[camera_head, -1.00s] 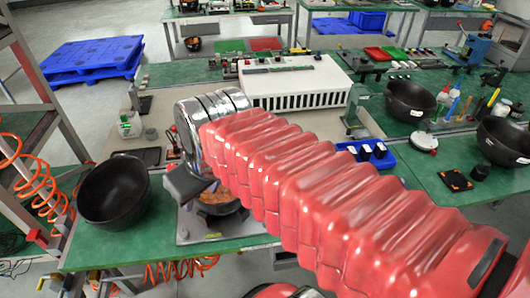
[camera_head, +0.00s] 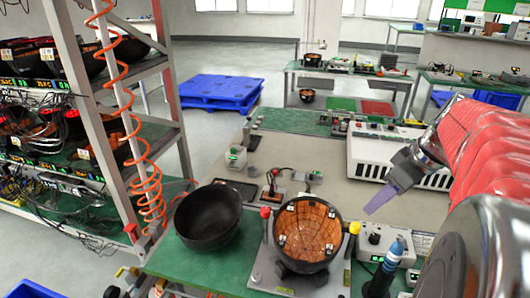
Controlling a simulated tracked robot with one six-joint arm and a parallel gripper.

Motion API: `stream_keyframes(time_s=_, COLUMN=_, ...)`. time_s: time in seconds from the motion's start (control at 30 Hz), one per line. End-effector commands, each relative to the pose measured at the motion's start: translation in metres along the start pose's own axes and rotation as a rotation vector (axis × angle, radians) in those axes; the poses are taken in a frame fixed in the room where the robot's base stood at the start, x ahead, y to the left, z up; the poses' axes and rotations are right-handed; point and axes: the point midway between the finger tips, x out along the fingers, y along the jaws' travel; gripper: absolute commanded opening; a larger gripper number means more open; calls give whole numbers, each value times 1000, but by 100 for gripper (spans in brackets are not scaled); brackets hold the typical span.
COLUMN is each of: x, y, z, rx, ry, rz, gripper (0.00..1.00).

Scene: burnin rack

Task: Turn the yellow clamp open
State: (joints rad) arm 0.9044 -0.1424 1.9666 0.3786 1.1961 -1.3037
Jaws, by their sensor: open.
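The yellow clamp (camera_head: 354,228) is a small yellow knob on a lever at the right side of a metal fixture plate (camera_head: 268,275). A black bowl with a copper-brown lining (camera_head: 306,230) sits on this fixture, between the yellow clamp and a red-knobbed clamp (camera_head: 266,213) on the left. My gripper (camera_head: 388,195) is open and empty, up and to the right of the yellow clamp and apart from it. Its purple finger points down and left; the other finger does not show clearly. The lower part of the yellow clamp's lever is partly hard to make out.
An empty black bowl (camera_head: 208,217) stands left of the fixture. A control box with knobs (camera_head: 380,240) and a blue-tipped tool (camera_head: 392,258) stand close on the right. A white slotted unit (camera_head: 372,152) is behind. A shelf rack (camera_head: 150,100) with an orange coiled hose bounds the left.

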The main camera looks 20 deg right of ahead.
Motion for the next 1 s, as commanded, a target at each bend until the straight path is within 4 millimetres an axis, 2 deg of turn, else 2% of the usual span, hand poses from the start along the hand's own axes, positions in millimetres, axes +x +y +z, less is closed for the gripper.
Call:
stream_keyframes(time_s=0.03, x=-2, y=8, z=5, rx=-1, ry=5, rz=-2, gripper=42)
stream_keyframes(time_s=0.17, x=-4, y=16, z=9, rx=-15, ry=13, rz=-5, gripper=42)
stream_keyframes(time_s=0.6, x=0, y=16, z=9, rx=-18, ry=13, rz=-6, gripper=42)
stream_keyframes(time_s=0.77, x=13, y=16, z=9, rx=-18, ry=13, rz=-8, gripper=42)
stream_keyframes(time_s=1.0, x=48, y=16, z=8, rx=-18, ry=12, rz=-8, gripper=42)
